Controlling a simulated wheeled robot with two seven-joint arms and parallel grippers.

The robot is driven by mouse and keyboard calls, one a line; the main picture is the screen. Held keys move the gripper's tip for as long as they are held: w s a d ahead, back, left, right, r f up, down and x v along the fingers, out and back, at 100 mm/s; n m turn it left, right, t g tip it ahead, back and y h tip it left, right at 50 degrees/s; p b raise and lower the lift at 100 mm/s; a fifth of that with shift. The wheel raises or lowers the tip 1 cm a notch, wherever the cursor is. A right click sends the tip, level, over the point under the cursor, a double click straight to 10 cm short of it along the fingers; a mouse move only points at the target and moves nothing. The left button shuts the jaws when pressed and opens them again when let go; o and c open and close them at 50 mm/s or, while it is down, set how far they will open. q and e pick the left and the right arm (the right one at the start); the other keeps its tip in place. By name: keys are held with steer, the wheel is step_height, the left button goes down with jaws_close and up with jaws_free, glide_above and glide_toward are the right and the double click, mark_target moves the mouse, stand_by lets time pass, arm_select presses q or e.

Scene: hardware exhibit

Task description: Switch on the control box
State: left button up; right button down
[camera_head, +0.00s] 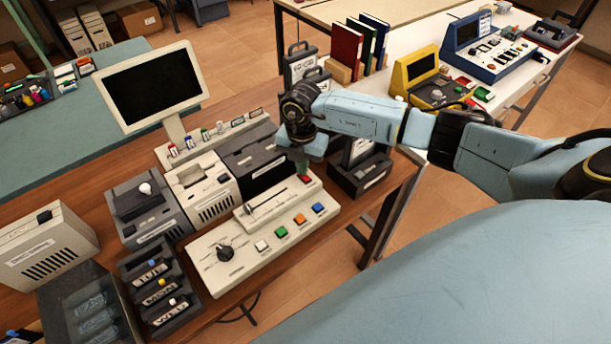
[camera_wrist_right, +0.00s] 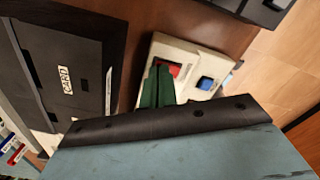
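The control box (camera_head: 262,235) is a long beige panel on the wooden table, with a black knob (camera_head: 225,253), a slider, and white, green, orange and blue (camera_head: 319,208) buttons. A red switch (camera_head: 305,180) sits at its far right corner. My right gripper (camera_head: 303,170) points down just above that corner, its green fingers together. In the right wrist view the fingers (camera_wrist_right: 157,86) partly cover the red switch (camera_wrist_right: 175,70), with the blue button (camera_wrist_right: 206,83) beside it. I cannot tell whether they touch the switch. My left gripper is out of view.
A monitor (camera_head: 153,87) and several grey and beige devices stand behind the box. A dark stand (camera_head: 360,175) is close to the right of my gripper. Labelled dark bins (camera_head: 160,290) stand at the left. Another table with a yellow device (camera_head: 425,75) is behind my right arm.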

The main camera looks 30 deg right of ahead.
steer(key=shift+s+f, duration=0.1)
steer(key=shift+f, duration=0.15)
steer(key=shift+r, duration=0.15)
step_height(320, 180, up, 7)
steer(key=p, duration=0.6)
stand_by(0.5)
